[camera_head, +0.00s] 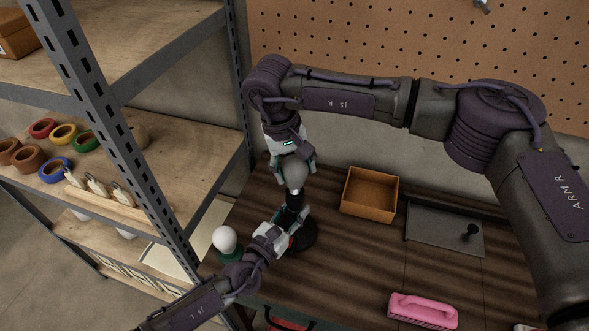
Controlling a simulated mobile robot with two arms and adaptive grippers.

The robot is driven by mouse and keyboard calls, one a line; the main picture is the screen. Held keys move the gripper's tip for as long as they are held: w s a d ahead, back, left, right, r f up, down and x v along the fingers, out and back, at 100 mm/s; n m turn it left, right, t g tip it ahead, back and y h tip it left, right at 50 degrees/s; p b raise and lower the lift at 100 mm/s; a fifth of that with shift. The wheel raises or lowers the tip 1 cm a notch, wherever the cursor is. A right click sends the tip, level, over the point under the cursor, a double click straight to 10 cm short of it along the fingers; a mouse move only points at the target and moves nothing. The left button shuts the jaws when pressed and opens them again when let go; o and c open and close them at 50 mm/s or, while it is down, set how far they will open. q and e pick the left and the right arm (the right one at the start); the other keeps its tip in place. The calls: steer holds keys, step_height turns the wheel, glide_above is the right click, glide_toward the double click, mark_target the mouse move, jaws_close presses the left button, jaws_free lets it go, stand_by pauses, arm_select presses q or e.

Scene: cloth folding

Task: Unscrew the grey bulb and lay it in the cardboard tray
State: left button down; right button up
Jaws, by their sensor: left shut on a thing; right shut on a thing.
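The grey bulb (295,175) stands upright, glass up, above the black lamp holder (294,203). A pale band shows at its lower end; I cannot tell how far it is threaded in. My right gripper (293,161) reaches down from above and is shut on the bulb's upper part. My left gripper (285,229) comes in from the lower left and is shut on the lamp holder's stem, above its round black base (306,238). The cardboard tray (369,210) is open and looks empty, to the right of the lamp.
A white bulb (225,239) stands on a green base at the table's left edge. A grey flat tray (438,236) with a black knob and a pink brush (423,311) lie to the right. Metal shelving (151,170) stands close on the left, a pegboard (400,40) behind.

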mark_target(296, 158)
steer(key=shift+r, duration=0.1)
steer(key=shift+r, duration=2)
arm_select(q)
steer(key=c, duration=0.7)
jaws_free()
steer(key=v, duration=1.2)
steer(key=shift+f, duration=0.15)
arm_select(e)
steer(key=shift+f, duration=0.1)
